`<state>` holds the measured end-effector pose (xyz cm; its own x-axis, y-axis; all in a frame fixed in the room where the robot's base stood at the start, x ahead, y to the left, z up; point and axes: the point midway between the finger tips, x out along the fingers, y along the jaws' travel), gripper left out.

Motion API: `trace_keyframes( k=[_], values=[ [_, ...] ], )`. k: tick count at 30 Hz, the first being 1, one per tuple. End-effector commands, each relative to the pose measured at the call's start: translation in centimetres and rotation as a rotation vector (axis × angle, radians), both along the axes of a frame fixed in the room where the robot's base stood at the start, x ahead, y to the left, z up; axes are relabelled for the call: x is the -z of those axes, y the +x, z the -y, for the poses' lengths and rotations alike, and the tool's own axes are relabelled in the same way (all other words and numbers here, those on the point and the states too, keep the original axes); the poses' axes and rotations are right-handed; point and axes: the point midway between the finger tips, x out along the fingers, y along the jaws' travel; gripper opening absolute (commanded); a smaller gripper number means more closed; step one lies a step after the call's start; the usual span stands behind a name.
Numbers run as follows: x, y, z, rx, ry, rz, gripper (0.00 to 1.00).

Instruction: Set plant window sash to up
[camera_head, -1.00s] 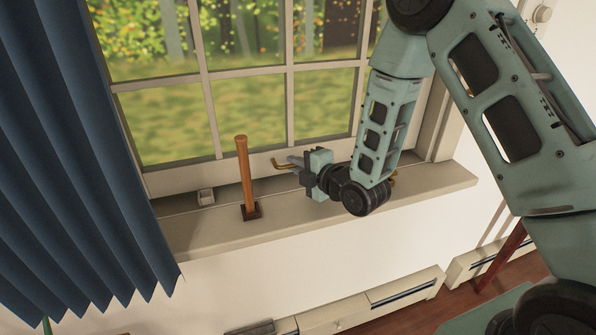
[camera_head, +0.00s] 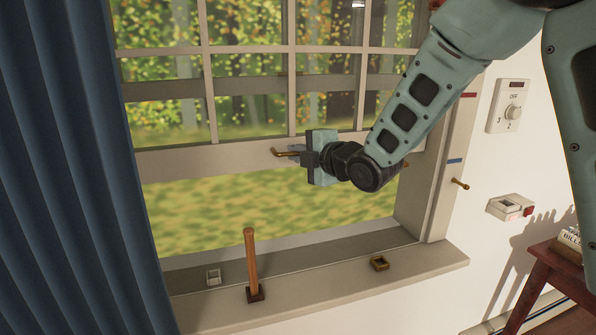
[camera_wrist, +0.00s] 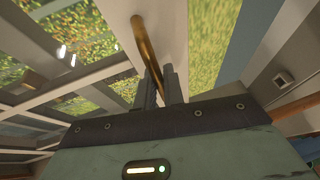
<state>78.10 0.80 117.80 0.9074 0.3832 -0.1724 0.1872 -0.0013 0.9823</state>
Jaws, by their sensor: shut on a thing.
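The window sash (camera_head: 212,157) is a pale frame with several panes, and its bottom rail stands well above the sill, with an open gap below it. A brass handle (camera_head: 284,153) is fixed on the bottom rail. My gripper (camera_head: 297,151) is at the rail, shut on this handle. The wrist view shows the brass handle (camera_wrist: 145,45) as a bar passing between my two fingers (camera_wrist: 161,84). The right part of the handle is hidden behind my gripper in the head view.
A wooden stick (camera_head: 250,262) stands upright on the sill (camera_head: 330,291). A small brass fitting (camera_head: 379,263) and a small pale fitting (camera_head: 213,277) are on the sill. A blue curtain (camera_head: 70,170) hangs left. A dial (camera_head: 513,112) and red-buttoned box (camera_head: 510,207) are on the right wall.

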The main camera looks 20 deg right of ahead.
Motion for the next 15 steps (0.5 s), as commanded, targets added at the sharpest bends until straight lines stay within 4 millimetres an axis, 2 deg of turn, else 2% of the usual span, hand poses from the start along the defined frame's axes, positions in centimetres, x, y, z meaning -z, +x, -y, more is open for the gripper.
trace_keyframes(
  k=[4, 15],
  values=[
    [-0.95, -0.01, 0.06, 0.002, 0.0, -0.004, 0.0],
    [-0.93, -0.03, 0.09, 0.002, -0.001, -0.007, 0.0]
  ],
)
